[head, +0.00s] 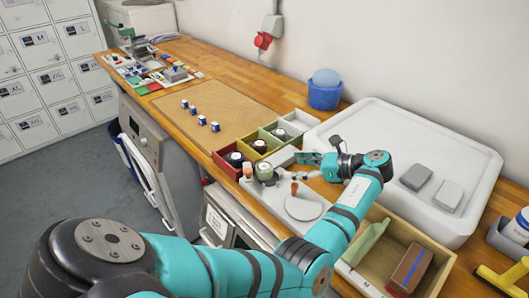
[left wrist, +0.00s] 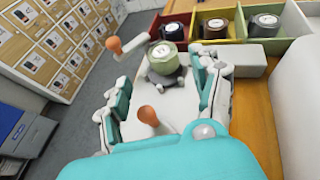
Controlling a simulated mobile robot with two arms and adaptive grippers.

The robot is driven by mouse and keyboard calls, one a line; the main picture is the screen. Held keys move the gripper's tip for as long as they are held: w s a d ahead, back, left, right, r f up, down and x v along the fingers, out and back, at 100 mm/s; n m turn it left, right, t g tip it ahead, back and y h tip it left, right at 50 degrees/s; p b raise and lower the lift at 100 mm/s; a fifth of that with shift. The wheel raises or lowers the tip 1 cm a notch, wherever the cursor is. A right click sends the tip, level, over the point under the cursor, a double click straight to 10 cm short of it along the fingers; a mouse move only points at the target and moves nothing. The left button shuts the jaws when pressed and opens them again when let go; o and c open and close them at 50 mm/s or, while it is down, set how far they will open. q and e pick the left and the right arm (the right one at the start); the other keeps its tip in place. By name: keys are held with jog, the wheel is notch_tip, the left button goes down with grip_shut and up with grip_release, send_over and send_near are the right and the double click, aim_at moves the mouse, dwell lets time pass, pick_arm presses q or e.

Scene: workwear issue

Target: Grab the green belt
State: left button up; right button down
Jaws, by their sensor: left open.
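The green belt is a pale green roll (head: 264,170) with a white label on top. It rests on a grey holder of a light grey fixture with orange-knobbed handles, and it also shows in the left wrist view (left wrist: 164,56). My left gripper (head: 308,158) is open and empty, to the right of the roll in the head view. In the left wrist view the open fingers (left wrist: 163,88) stand on either side of the fixture, with the roll ahead between their tips and apart from them. My right gripper is not in view.
Red (head: 221,163), yellow and green bins behind the fixture hold dark or brown rolls. A large white tray (head: 340,120) with grey blocks stands at right. A wooden box (head: 436,262) is in front. A brown board (head: 240,108) with small blue-white items lies farther back.

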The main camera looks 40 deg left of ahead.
aim_at(266, 167)
pick_arm(q)
jog(key=p+x, duration=0.1)
jog(key=x, duration=0.2)
jog(key=shift+a, duration=0.35)
jog(key=shift+x, duration=1.05)
jog(key=shift+a+f+p, duration=0.3)
jog(key=shift+p, duration=0.1)
jog(key=p+x, duration=0.1)
jog(key=x, duration=0.2)
jog(key=shift+s+a+f, duration=0.15)
jog(key=shift+a+f, duration=0.05)
jog(key=shift+a, duration=0.05)
jog(key=shift+s+a+f, duration=0.1)
jog(key=shift+a+f, duration=0.05)
jog(key=shift+a, duration=0.15)
jog(key=shift+f, duration=0.1)
jog(key=c, duration=0.9)
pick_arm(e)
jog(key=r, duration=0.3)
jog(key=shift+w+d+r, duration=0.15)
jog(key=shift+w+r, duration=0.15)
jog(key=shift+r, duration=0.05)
